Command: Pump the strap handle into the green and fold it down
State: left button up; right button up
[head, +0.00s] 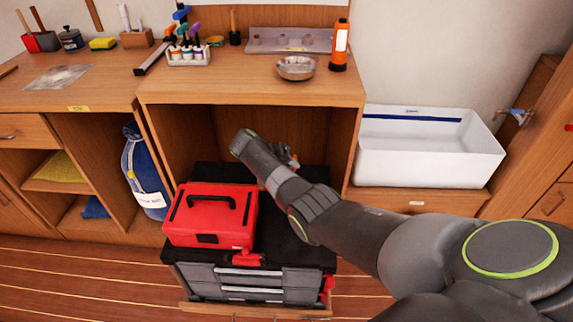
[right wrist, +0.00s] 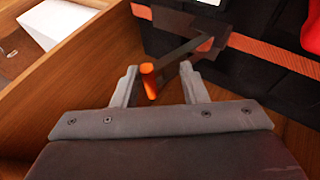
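The strap handle (right wrist: 165,65) is a dark lever with an orange end, seen in the right wrist view. It rises from a dark ratchet body (right wrist: 188,22) on an orange strap (right wrist: 265,50) that runs across a black surface. My right gripper (right wrist: 158,88) is open, with one finger on each side of the handle's orange end; I cannot tell whether either touches it. In the head view my right gripper (head: 291,157) is mostly hidden behind my arm, beside a small orange spot. No green mark or gauge shows on the strap. My left gripper is not in view.
A red toolbox (head: 212,215) sits on a black-topped drawer chest (head: 290,250) before the open bay under the wooden bench (head: 230,92). A white sink (head: 430,150) stands right of the bay. A blue bag (head: 145,170) hangs to the left.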

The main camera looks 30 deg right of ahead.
dwell(0.3)
